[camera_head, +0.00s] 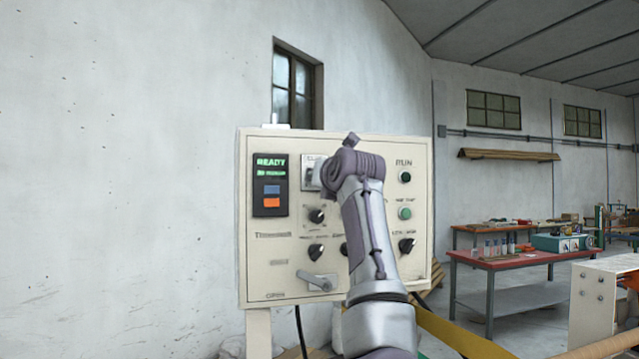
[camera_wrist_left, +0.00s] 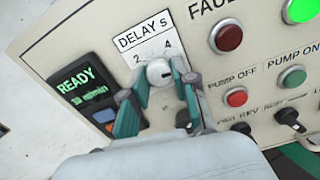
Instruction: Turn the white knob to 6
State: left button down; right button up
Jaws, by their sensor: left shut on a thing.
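The white knob (camera_wrist_left: 159,73) sits on the "DELAY s" plate (camera_wrist_left: 148,42) in the left wrist view. The figures 2 and 4 show above it; the rest of the scale is hidden by my fingers and the knob. A small dark mark shows on the knob's face, but I cannot tell which figure it points to. My left gripper (camera_wrist_left: 160,68) is shut on the knob, one green finger on each side. In the head view my left gripper (camera_head: 328,174) is at the plate (camera_head: 309,172) and hides the knob. My right gripper is not in view.
The cream control panel (camera_head: 270,275) carries a READY display (camera_head: 270,185), black knobs, a grey lever (camera_head: 318,281) and buttons. Red (camera_wrist_left: 229,38) and green (camera_wrist_left: 302,9) lamps sit right of the plate. A red-topped workbench (camera_head: 510,259) stands at the right.

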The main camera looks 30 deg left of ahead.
pick_arm(q)
jog(key=shift+s+r+m+b, duration=0.15)
jog(key=shift+m+b, duration=0.5)
jog(key=shift+m, duration=1.15)
jog(key=shift+w+r+m+b, duration=0.1)
jog(key=shift+m+b, duration=0.5)
jog(key=shift+m, duration=1.2)
jog(key=c, duration=1.2)
grip_release()
jog(key=shift+c, duration=0.2)
jog(key=o, duration=0.4)
jog(key=shift+a+f, duration=0.1)
jog(key=shift+c, duration=0.2)
